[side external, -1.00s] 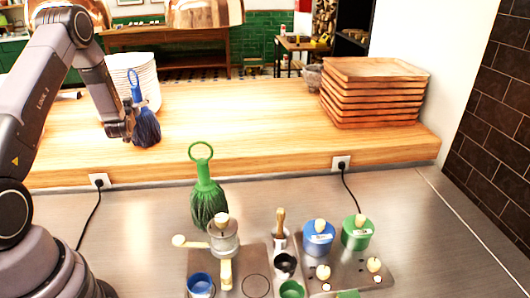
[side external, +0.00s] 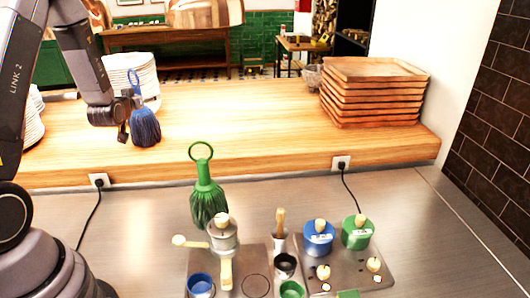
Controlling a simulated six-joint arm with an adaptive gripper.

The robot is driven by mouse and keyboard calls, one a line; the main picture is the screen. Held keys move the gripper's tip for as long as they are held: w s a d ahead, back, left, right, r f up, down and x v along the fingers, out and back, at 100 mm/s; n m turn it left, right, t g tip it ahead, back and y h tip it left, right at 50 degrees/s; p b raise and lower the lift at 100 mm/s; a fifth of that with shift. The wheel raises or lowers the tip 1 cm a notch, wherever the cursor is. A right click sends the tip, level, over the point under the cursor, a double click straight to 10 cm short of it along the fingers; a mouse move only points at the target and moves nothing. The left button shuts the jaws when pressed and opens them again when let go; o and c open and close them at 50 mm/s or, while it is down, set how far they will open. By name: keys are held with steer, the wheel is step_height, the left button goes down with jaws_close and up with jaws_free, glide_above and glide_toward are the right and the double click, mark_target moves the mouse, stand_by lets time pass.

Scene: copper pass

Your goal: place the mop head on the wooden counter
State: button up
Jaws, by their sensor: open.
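The blue mop head (side external: 146,128), with a blue ring handle, stands upright on the wooden counter (side external: 240,125) at the left, in front of a stack of white plates. My gripper (side external: 124,130) is open just left of the blue mop head, close to its bristles; I cannot tell whether they touch. A green mop head (side external: 208,202) with a ring handle stands upright on the lower steel surface, away from my gripper.
White plates (side external: 131,68) are stacked behind the blue mop head. Wooden trays (side external: 374,95) are stacked at the counter's right. A grinder (side external: 222,238) and several blue and green containers stand on the steel surface (side external: 430,240). The counter's middle is clear.

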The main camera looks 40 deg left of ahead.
steer(key=s+d+r+m+g+h, duration=0.1)
steer(key=s+d+r+m+h, duration=0.15)
steer(key=d+r, duration=0.4)
steer(key=s+d+r+m+g+h, duration=0.1)
steer(key=s+d+r+m+h, duration=0.2)
steer(key=d, duration=0.7)
steer(key=s+d+r+m+g+h, duration=0.1)
steer(key=s+d, duration=0.3)
steer(key=s, duration=0.6)
steer(key=s+d+r+m+g+h, duration=0.1)
steer(key=s+d+g, duration=0.3)
steer(key=s, duration=0.6)
steer(key=shift+s+d+r+h, duration=0.15)
steer(key=shift+s+r+h, duration=0.2)
steer(key=shift+h, duration=0.5)
steer(key=shift+w, duration=0.15)
